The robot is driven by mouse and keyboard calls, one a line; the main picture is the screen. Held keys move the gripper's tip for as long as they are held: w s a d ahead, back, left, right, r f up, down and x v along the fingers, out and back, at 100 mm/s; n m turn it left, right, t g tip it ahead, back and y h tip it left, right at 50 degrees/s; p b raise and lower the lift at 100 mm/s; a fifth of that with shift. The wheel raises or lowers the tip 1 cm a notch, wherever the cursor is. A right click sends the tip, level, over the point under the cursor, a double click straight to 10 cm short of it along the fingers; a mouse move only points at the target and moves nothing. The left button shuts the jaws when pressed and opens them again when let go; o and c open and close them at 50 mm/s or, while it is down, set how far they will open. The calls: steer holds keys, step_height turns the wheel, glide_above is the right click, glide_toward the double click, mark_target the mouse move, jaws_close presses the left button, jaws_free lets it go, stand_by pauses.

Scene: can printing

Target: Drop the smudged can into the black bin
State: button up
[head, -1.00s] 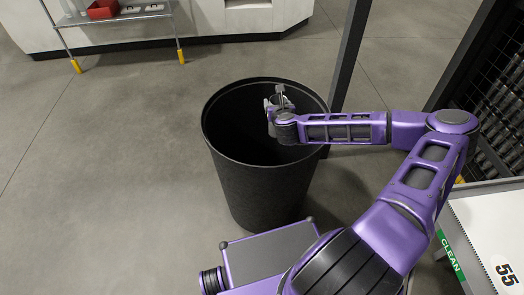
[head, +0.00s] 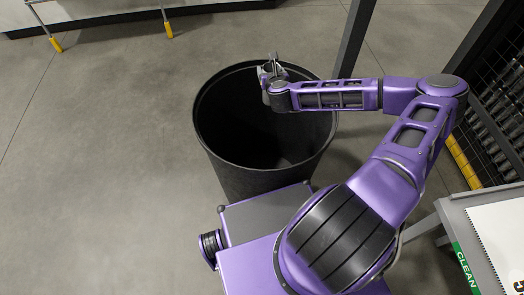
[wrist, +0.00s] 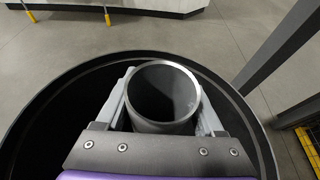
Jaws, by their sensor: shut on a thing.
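The can (wrist: 163,97) is a grey, open-topped cylinder, seen from above in the wrist view. My gripper (wrist: 163,100) is shut on it, with one finger on each side. No smudge shows on the part in view. The black bin (wrist: 257,140) is round and open, and its rim surrounds the can and gripper in the wrist view. In the head view the bin (head: 240,172) stands on the floor, and my gripper (head: 271,70) is over its far side. The can is small there and mostly hidden by the gripper.
A grey post (head: 354,38) stands just behind the bin at the right. A table (head: 452,222) with a green CLEAN label (head: 464,265) and a white sheet is at lower right. A dark mesh rack (head: 500,105) is at right. The floor at left is clear.

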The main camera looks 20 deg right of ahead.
steer(key=shift+f+b, duration=0.9)
steer(key=shift+f, duration=1.05)
